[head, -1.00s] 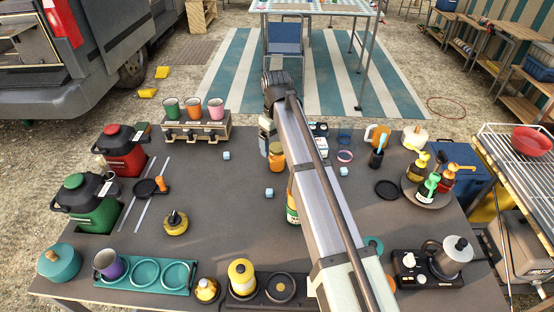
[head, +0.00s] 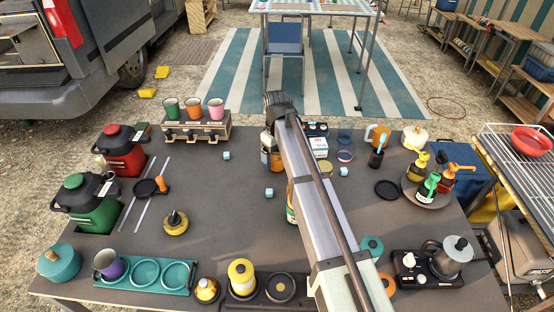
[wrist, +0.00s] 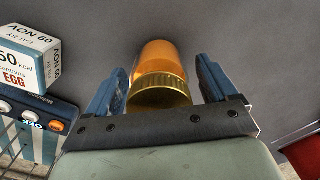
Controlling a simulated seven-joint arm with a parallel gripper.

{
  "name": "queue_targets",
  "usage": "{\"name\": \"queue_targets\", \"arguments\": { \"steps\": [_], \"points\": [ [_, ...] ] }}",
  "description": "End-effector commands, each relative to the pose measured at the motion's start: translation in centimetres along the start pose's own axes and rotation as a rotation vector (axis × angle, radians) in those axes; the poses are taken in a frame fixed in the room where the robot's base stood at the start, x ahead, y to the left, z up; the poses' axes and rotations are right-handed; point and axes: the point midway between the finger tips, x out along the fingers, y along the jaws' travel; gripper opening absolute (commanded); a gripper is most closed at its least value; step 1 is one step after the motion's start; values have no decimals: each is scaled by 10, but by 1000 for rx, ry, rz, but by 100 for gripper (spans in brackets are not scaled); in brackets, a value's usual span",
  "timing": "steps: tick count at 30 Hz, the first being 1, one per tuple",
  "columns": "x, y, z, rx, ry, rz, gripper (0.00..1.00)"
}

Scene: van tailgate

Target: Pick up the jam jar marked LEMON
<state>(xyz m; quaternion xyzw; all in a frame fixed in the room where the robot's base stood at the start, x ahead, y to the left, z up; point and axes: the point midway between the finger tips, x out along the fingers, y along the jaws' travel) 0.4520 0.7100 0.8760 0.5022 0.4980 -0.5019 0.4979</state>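An orange jar with a gold lid (wrist: 160,88) sits between the two fingers of my gripper (wrist: 160,85) in the wrist view. The fingers are apart, with a narrow gap showing on each side of the jar. In the head view the jar (head: 276,160) stands upright on the dark table, partly covered by my gripper (head: 270,150). No label on the jar can be read, so I cannot tell whether it says LEMON.
A white carton (wrist: 30,50) with kcal and EGG print stands close to the left in the wrist view; it also shows in the head view (head: 319,147). A bottle (head: 291,208) is partly hidden beside my arm. Small pale cubes (head: 269,193) lie on the table.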

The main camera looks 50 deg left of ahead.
Motion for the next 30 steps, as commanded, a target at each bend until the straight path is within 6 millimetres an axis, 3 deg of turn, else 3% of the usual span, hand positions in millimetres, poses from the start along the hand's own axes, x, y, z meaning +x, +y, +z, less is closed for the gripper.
{"name": "queue_targets", "arguments": {
  "steps": [2,21,30],
  "points": [
    [0,0,0,0,0,0,78],
    [0,0,0,0,0,0,18],
    [-5,0,0,0,0,0,18]
  ]
}}
